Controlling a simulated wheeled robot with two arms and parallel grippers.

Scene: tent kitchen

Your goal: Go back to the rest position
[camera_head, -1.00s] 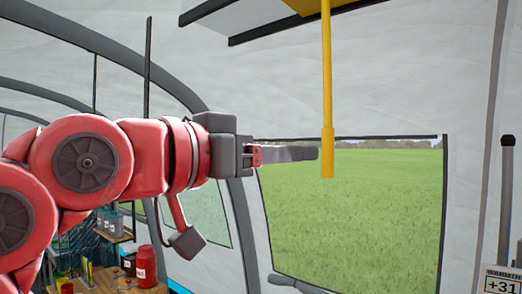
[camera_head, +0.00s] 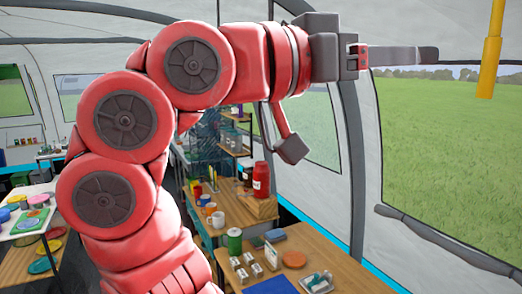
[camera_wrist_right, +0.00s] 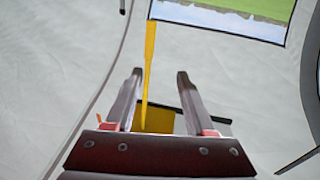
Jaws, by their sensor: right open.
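My red right arm rises from the bottom of the head view and bends right at the top. Its grey gripper (camera_head: 437,54) points right, held high in front of the tent window. In the right wrist view the two fingers of the gripper (camera_wrist_right: 159,73) are apart, with nothing held between them. A yellow pole (camera_wrist_right: 149,60) shows beyond the gap. My left gripper is not in view.
The yellow pole (camera_head: 490,55) hangs right of the gripper in the head view, apart from it. Below is a wooden table (camera_head: 330,258) with a green can (camera_head: 235,241) and small items. A red jar (camera_head: 261,180) stands behind. A white table (camera_head: 22,232) is at left.

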